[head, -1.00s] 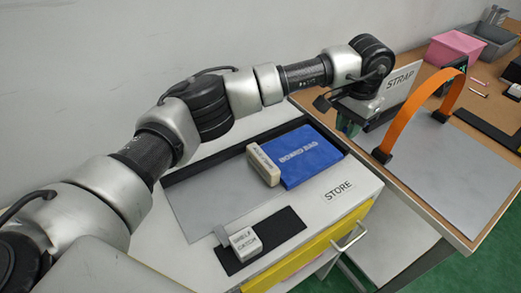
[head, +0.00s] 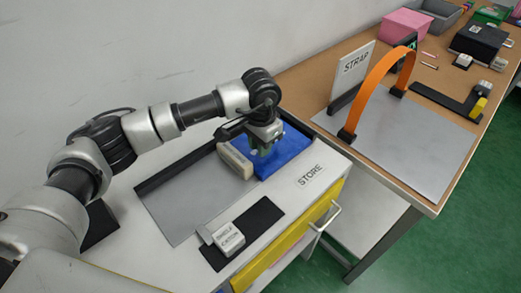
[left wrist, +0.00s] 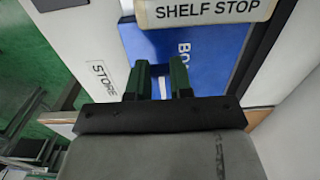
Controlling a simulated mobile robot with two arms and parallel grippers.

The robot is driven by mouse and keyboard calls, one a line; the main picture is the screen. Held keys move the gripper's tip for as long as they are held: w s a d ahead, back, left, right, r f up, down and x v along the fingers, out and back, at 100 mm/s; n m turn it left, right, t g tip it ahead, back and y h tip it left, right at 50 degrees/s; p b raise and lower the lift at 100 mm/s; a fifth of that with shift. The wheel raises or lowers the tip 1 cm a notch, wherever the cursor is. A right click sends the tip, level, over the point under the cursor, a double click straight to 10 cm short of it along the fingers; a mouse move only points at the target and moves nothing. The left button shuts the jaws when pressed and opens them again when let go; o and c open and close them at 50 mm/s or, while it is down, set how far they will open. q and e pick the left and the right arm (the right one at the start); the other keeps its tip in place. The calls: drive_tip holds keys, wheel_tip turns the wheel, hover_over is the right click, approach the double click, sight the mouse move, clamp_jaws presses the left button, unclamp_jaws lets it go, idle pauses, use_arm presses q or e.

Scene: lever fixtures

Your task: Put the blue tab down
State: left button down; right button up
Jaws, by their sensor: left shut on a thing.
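The blue tab (head: 290,149) is a flat blue lettered piece in the recess of the white unit marked STORE. In the left wrist view the blue tab (left wrist: 205,45) lies beyond and between my fingers. My left gripper (head: 262,146) is over its left part, and its green fingers (left wrist: 162,72) are shut with a narrow gap between them. The arm and fingers hide the exact grip. The beige SHELF STOP block (head: 236,160) stands against the tab's left side. My right gripper is not in view.
The SHELF CATCH block (head: 228,238) sits on a black strip at the unit's front. The grey shelf surface (head: 185,205) left of the stop is bare. An orange strap arch (head: 376,75) stands on a grey plate at right, beside the STRAP sign (head: 353,70).

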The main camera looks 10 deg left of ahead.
use_arm(q)
wheel_tip(320, 180, down, 3)
drive_tip(key=shift+f, duration=0.2)
drive_tip(key=c, duration=1)
unclamp_jaws()
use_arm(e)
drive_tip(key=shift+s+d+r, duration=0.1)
use_arm(q)
drive_tip(key=shift+r, duration=0.4)
wheel_tip(320, 180, up, 11)
drive_tip(key=shift+f+b, duration=0.1)
drive_tip(key=shift+b, duration=0.5)
drive_tip(key=shift+r, duration=0.45)
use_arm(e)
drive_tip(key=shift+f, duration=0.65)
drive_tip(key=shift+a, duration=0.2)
